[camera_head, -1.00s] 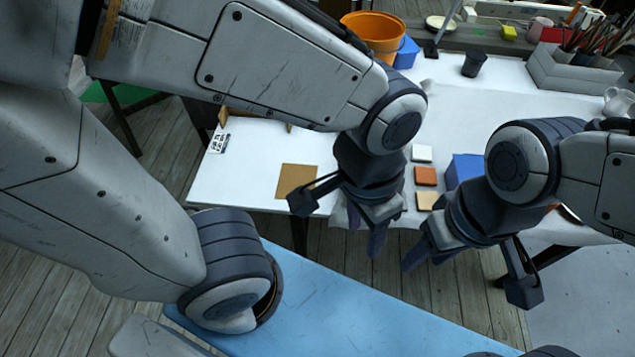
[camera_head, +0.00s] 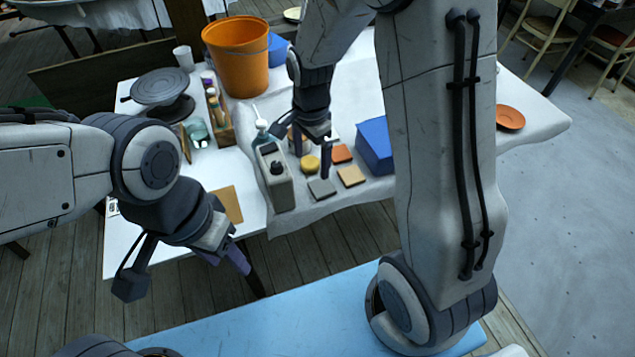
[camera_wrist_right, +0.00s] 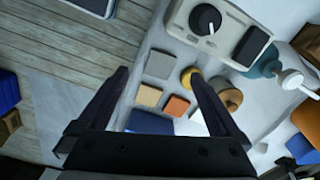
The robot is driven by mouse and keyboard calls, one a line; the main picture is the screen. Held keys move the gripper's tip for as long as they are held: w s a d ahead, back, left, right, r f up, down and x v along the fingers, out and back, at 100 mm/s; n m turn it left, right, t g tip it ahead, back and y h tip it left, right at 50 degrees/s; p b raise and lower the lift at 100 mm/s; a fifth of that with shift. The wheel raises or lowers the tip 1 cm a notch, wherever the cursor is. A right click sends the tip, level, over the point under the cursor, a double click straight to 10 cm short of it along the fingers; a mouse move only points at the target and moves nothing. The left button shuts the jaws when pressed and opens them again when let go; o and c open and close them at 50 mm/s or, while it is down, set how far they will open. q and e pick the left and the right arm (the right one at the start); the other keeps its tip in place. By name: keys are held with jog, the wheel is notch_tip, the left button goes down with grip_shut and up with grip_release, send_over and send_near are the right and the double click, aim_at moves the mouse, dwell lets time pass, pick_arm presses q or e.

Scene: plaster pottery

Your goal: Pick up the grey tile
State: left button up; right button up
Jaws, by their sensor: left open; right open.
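The grey tile (camera_head: 322,188) lies flat on the white cloth near the table's front edge. In the right wrist view the grey tile (camera_wrist_right: 160,65) shows whole, framed between the fingertips. My right gripper (camera_head: 312,158) is open and empty, pointing down above the tiles, a little behind the grey tile in the head view. It also shows in the right wrist view (camera_wrist_right: 159,75), with its fingers spread. My left gripper (camera_head: 226,259) is open and empty, in front of the table edge at the left, away from the tile.
A tan tile (camera_head: 351,176) and an orange tile (camera_head: 342,153) lie close by. A yellow round piece (camera_head: 311,164) is behind the grey tile. A grey device with a knob (camera_head: 276,185) stands left, a blue box (camera_head: 375,143) right. An orange bucket (camera_head: 238,60) is farther back.

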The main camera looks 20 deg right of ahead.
notch_tip(320, 180, down, 3)
jog(key=w+d+m, duration=0.2)
jog(key=d+m, duration=0.1)
send_over(322, 186)
notch_tip(322, 186, down, 5)
jog(key=shift+a+r, duration=0.15)
jog(key=shift+r, duration=0.05)
jog(key=shift+f, duration=2.8)
jog(key=c, duration=1.4)
jog(key=shift+o, duration=0.2)
jog(key=shift+r, duration=0.1)
